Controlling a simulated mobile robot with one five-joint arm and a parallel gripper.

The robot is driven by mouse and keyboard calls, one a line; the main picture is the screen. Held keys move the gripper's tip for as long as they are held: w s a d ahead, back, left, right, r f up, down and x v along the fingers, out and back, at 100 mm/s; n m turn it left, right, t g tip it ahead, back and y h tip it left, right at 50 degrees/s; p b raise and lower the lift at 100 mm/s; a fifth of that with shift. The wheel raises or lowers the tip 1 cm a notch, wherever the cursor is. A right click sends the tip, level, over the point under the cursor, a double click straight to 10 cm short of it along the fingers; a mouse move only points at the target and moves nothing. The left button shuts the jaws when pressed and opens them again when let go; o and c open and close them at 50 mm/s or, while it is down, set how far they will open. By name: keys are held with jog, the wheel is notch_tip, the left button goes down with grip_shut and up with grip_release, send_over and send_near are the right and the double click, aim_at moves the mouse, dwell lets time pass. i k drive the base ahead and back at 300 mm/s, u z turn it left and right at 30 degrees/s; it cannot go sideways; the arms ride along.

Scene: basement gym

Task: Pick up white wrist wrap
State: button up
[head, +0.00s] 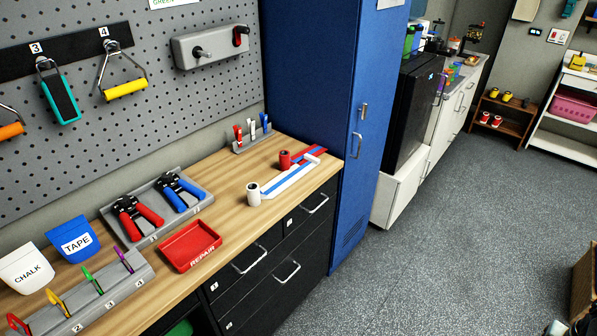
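The white wrist wrap (254,194) is a small roll standing on the wooden workbench, left of the blue locker. From its right side a white strip with a blue stripe (290,178) runs flat across the bench top toward the right. A similar red wrist wrap (285,160) stands just behind it, with a red strip running right, close to the white one. I cannot tell whether the two strips touch. My gripper is not in view.
A red REPAIR tray (190,246) lies left of the wraps, with gripper trainers on a grey rack (153,206) behind it. The blue locker (315,90) rises at the bench's right end. Open grey floor (420,255) lies to the right.

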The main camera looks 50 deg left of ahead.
aim_at(254, 195)
jog(key=i, duration=2.05)
jog(key=u, duration=4.9)
jog(key=i, duration=1.05)
